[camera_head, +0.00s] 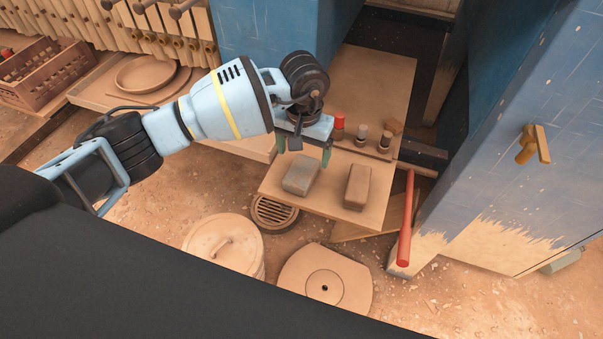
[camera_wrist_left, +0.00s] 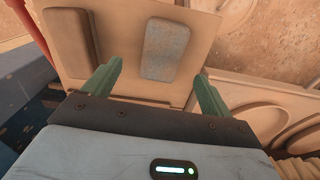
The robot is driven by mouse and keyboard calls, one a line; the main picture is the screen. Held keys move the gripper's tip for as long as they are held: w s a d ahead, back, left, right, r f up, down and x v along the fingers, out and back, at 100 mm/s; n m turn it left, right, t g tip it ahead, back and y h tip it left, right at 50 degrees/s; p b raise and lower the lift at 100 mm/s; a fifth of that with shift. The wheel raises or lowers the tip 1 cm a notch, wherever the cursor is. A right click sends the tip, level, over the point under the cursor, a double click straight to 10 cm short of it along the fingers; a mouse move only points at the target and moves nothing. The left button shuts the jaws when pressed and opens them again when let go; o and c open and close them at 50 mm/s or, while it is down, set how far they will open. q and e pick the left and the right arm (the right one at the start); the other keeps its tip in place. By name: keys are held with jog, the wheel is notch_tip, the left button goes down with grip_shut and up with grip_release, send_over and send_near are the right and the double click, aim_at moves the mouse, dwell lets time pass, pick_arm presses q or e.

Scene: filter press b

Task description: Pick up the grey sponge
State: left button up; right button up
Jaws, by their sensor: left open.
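The grey sponge (camera_head: 301,174) lies flat on a low wooden board (camera_head: 328,206), near its left side. In the left wrist view the sponge (camera_wrist_left: 165,49) shows beyond the fingers, between their lines. My left gripper (camera_head: 304,150) is above and just behind the sponge in the head view, apart from it. Its two green fingers (camera_wrist_left: 155,85) are spread wide with nothing between them. A brown block (camera_head: 357,187) of similar size lies to the right of the sponge on the same board. My right gripper is not in view.
Several small bottles (camera_head: 361,134), one red-topped, stand behind the sponge. A blue wall (camera_head: 510,130) rises at right. A round lidded pot (camera_head: 223,243) and a round disc (camera_head: 325,278) are on the ground in front.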

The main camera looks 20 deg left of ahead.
aim_at(301, 170)
pick_arm(q)
jog(key=shift+f, duration=1.25)
jog(key=shift+w+a+f+p, duration=0.1)
jog(key=shift+f+p, duration=0.05)
jog(key=shift+f, duration=1.15)
jog(key=shift+a+f+p, duration=0.1)
jog(key=shift+f+p, duration=0.05)
jog(key=shift+f, duration=1.1)
jog(key=shift+c, duration=1.3)
jog(key=c, duration=0.8)
